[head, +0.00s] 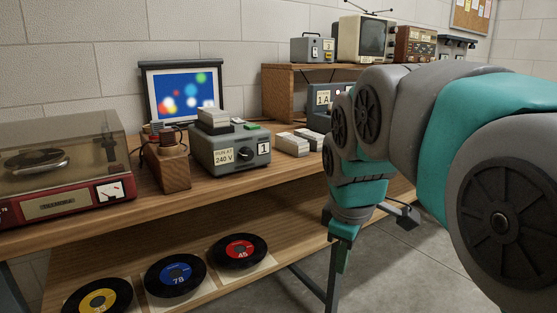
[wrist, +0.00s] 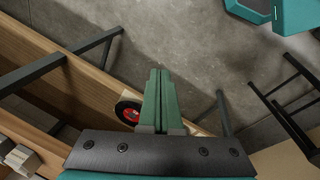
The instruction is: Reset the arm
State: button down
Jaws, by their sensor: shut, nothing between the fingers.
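My arm reaches in from the right in the head view. My gripper (head: 343,258) hangs pointing down in front of the bench's right part, near a dark metal leg. In the wrist view my gripper (wrist: 159,75) shows its two green fingers pressed together, with nothing between them. The fingers are over the bench edge and the floor, apart from any object. My arm hides part of the bench's right end.
The wooden bench (head: 110,228) holds a red record player (head: 70,205), a grey 240 V box (head: 228,160) and a wooden block (head: 168,172). Records, including a red one (head: 240,252), lie on the lower shelf. Grey floor (head: 400,275) is open at right.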

jog(key=s+d+f+m+g, duration=0.2)
jog(key=s+f+m, duration=0.3)
jog(key=s+f, duration=0.3)
jog(key=s+d+f+m+g, duration=0.1)
jog(key=s+f+m, duration=0.5)
jog(key=s, duration=0.9)
notch_tip(320, 180, down, 3)
jog(key=shift+d+r+m+g, duration=0.15)
jog(key=shift+d+m+g, duration=0.2)
jog(key=shift+g, duration=0.35)
jog(key=shift+w, duration=0.1)
